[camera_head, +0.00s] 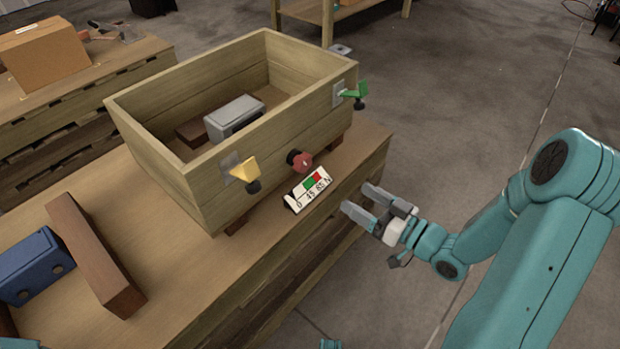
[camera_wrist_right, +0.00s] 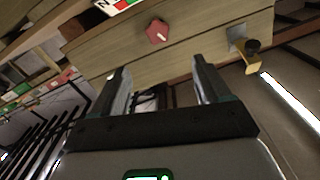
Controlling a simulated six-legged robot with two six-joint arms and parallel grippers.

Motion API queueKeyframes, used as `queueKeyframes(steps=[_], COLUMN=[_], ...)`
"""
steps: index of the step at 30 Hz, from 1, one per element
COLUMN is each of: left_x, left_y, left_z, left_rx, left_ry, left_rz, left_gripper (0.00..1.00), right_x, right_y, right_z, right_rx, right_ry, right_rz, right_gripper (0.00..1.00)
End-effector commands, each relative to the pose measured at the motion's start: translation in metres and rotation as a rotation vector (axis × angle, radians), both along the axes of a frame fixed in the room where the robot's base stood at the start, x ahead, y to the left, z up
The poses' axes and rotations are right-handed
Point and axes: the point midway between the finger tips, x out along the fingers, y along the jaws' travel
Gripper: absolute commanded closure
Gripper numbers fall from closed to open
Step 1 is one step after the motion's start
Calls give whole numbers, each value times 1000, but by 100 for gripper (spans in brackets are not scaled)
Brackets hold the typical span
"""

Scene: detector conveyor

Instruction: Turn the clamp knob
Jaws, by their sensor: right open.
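A red clamp knob (camera_head: 299,160) sits on the front face of a wooden box (camera_head: 237,182), between a yellow bracket and a green bracket. In the right wrist view the red knob (camera_wrist_right: 157,32) is beyond the fingertips, near the top middle. My right gripper (camera_head: 376,207) is open and empty, to the right of the knob and apart from it. In the right wrist view its two fingers (camera_wrist_right: 162,78) stand wide apart with nothing between them. A gauge label (camera_head: 308,190) with red and green areas and numbers is just below the knob. My left gripper is not in view.
The box stands on a wooden bench (camera_head: 175,262) and holds a grey device (camera_head: 235,118). The yellow bracket (camera_head: 243,170) and green bracket (camera_head: 353,92) stick out from its front. A brown bar (camera_head: 95,255) and a blue device (camera_head: 33,265) lie at left. Open floor lies right.

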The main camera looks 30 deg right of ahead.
Motion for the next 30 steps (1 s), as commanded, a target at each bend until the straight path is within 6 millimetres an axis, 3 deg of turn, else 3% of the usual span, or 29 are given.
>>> queueKeyframes(steps=[1, 8, 24, 30], left_x=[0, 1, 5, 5], left_y=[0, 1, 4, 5], left_z=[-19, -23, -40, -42], left_rx=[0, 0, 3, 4], left_ry=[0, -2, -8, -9], left_rz=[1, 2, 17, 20], left_gripper=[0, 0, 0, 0], right_x=[-1, 11, 124, 148], right_y=[-1, 1, 41, 48], right_z=[-10, -4, -5, -4], right_rx=[-17, -32, -30, -29], right_ry=[-14, -28, -27, -26], right_rz=[-2, -2, -2, -6], right_gripper=[24, 24, 24, 24])
